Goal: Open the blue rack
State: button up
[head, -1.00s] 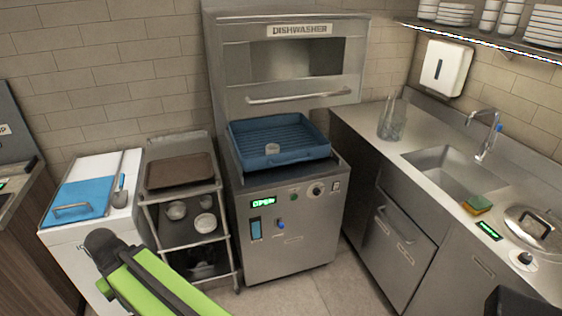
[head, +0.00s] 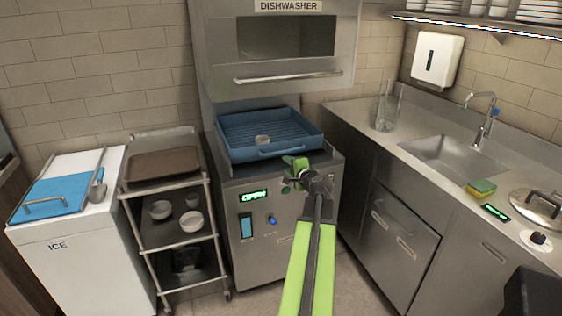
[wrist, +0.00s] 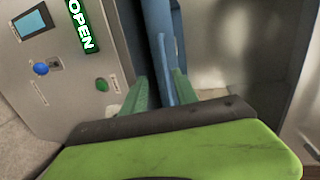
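The blue rack (head: 235,130) sits on the open dishwasher's (head: 297,50) ledge, with a small grey cup (head: 262,140) in it. Its front handle (head: 280,150) faces me. My gripper (head: 295,164) is just in front of the rack, at the right part of its front side. In the wrist view my gripper (wrist: 160,82) has its two green fingers apart, with the rack's blue handle (wrist: 166,62) running between them. I cannot tell whether either finger touches it.
Below the rack, the dishwasher's front panel has an OPEN display (head: 254,196) and knobs. A cart (head: 160,185) with bowls and a white ice bin (head: 70,240) stand on the left. A sink counter (head: 400,140) is on the right.

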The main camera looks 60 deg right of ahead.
aim_at(281, 152)
jog(key=shift+m+g+h, duration=0.3)
jog(key=shift+m+h, duration=0.2)
jog(key=b+x, duration=0.1)
jog(key=x, duration=0.4)
jog(key=s+d+b+x, duration=0.1)
jog(key=x, duration=0.5)
jog(key=d+b+x, duration=0.1)
jog(key=x, duration=0.4)
jog(key=shift+s+d+r, duration=0.1)
jog(key=shift+d+r, duration=0.05)
jog(key=shift+d, duration=0.3)
grip_shut()
jog(key=shift+a, duration=0.1)
